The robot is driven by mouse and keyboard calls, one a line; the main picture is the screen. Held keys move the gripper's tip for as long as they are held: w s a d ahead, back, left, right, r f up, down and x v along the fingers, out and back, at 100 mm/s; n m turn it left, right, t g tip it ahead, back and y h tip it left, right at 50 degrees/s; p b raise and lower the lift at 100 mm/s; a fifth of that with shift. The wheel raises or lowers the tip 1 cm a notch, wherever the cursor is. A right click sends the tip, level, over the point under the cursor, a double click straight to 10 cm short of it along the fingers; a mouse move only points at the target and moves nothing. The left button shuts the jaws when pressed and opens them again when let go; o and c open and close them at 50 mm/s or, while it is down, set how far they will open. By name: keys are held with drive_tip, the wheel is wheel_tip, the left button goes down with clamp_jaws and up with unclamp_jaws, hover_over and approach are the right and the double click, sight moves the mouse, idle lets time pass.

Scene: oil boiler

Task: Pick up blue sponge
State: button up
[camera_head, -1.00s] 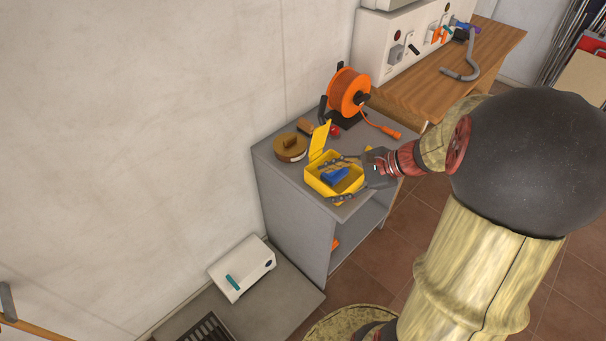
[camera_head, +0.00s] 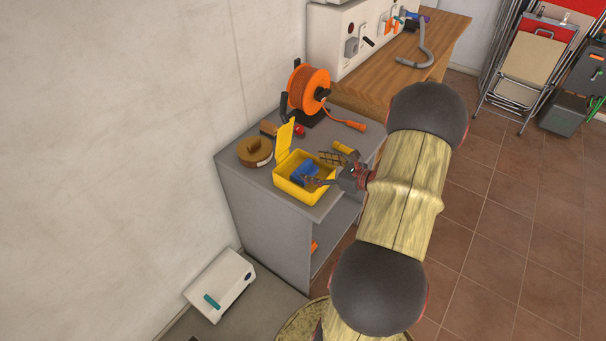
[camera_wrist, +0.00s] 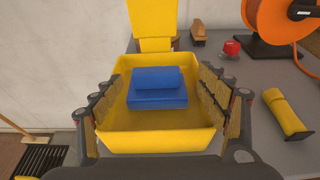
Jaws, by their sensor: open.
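The blue sponge (camera_wrist: 157,88) lies inside an open yellow box (camera_wrist: 160,142), and it also shows in the head view (camera_head: 305,171). The yellow box (camera_head: 297,192) stands on a grey cabinet top with its lid raised at the back. My gripper (camera_wrist: 165,103) is open, with one finger on each side of the box in the wrist view. The sponge lies between the fingers, apart from both. In the head view my gripper (camera_head: 318,170) comes to the box from the right, and a finger partly covers the sponge.
A yellow flashlight-like object (camera_wrist: 285,113) lies right of the box, close to my right finger. A red button (camera_wrist: 232,47), an orange cable reel (camera_head: 309,88) and a brown round object (camera_head: 255,151) stand on the grey cabinet (camera_head: 258,213). Wall on the left.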

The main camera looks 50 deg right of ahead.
sight(305, 165)
drive_tip(key=x, duration=0.1)
drive_tip(key=b+x, duration=0.1)
drive_tip(key=x, duration=0.2)
drive_tip(key=shift+w+a+r, duration=0.1)
drive_tip(key=shift+a+r, duration=0.05)
drive_tip(key=shift+a, duration=0.15)
drive_tip(key=shift+c, duration=0.7)
drive_tip(key=c, duration=1)
drive_tip(key=shift+r, duration=0.1)
